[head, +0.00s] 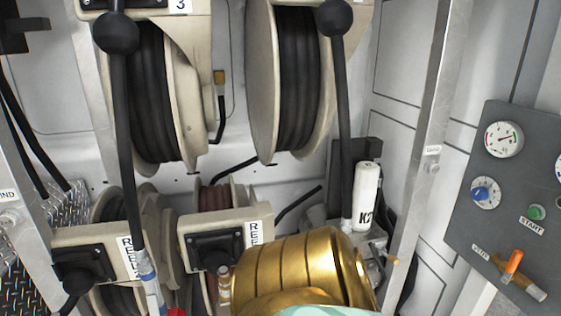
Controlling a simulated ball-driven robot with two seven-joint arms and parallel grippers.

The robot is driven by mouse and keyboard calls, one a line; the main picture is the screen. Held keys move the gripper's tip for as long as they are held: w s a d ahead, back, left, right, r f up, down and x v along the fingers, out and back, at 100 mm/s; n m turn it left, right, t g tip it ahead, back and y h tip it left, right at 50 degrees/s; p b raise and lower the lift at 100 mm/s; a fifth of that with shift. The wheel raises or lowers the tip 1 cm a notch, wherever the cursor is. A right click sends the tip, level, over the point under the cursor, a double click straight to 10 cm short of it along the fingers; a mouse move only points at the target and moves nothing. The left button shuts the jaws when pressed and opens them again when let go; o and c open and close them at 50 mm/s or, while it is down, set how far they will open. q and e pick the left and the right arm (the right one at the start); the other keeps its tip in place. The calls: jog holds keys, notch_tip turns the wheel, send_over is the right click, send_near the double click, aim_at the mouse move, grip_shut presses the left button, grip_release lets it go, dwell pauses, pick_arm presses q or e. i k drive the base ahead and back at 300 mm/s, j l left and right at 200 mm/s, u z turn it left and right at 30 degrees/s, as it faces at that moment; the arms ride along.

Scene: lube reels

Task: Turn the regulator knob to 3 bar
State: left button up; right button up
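The regulator knob (484,192) is blue and sits on a round white dial on the grey control panel (470,235) at the right edge of the head view. A white round pressure gauge (504,139) with a coloured arc is just above it. The knob's marks and the gauge's numbers are too small to read, so I cannot tell the setting. Nothing touches the knob. Neither of my grippers can be made out in this view.
A green start button (537,212) and an orange valve lever (514,262) are below the knob. A metal post (430,130) stands left of the panel. Hose reels (290,80) with black ball-topped levers (335,18) and a white K2 canister (367,195) fill the middle and left.

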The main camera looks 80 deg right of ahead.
aim_at(479, 194)
jog(key=z, duration=4.1)
